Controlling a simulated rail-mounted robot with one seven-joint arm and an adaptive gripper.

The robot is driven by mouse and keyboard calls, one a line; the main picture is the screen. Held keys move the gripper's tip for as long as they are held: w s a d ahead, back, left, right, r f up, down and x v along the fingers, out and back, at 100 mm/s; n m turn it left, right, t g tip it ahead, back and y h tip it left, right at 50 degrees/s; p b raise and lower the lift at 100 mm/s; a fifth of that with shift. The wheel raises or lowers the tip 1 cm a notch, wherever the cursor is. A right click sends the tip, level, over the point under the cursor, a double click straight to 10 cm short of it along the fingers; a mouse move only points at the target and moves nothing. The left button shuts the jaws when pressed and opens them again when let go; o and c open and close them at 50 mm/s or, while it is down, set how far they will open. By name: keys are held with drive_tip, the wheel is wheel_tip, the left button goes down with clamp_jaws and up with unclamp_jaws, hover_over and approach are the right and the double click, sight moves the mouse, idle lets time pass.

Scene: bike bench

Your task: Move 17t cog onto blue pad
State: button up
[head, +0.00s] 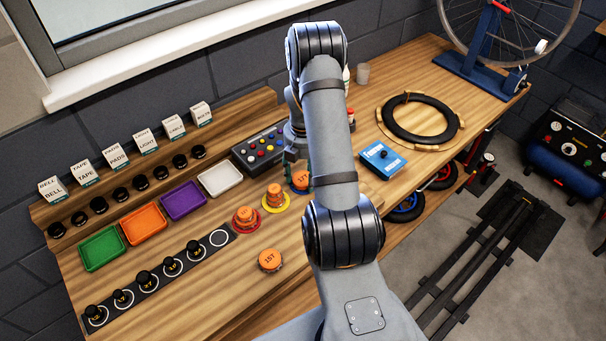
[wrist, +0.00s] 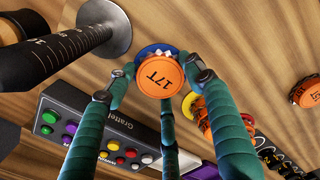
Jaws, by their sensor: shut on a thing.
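The 17T cog (wrist: 160,76), with an orange top marked 17T, is between the fingers of my gripper (wrist: 160,84) in the wrist view. My gripper is shut on it. In the head view the cog (head: 300,181) shows partly, beside my arm link and under my gripper (head: 297,160). The blue pad (wrist: 148,50) shows as a rim behind the cog in the wrist view. In the head view a blue edge (head: 300,193) shows just below the cog. The cog is over the pad; I cannot tell whether it touches it.
Orange-topped cogs stand on a yellow pad (head: 275,207) and a red pad (head: 246,226). A 15T cog (head: 270,261) lies alone nearer the front. A button box (head: 261,148) and a white tray (head: 220,179) are to the left. A blue box (head: 382,158) lies to the right.

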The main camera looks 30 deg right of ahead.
sight(303, 178)
drive_tip(key=shift+f, duration=0.15)
drive_tip(key=o, duration=1.1)
drive_tip(key=shift+o, duration=0.4)
drive_tip(key=shift+r, duration=0.55)
wheel_tip(303, 178, up, 11)
drive_tip(key=b, duration=0.2)
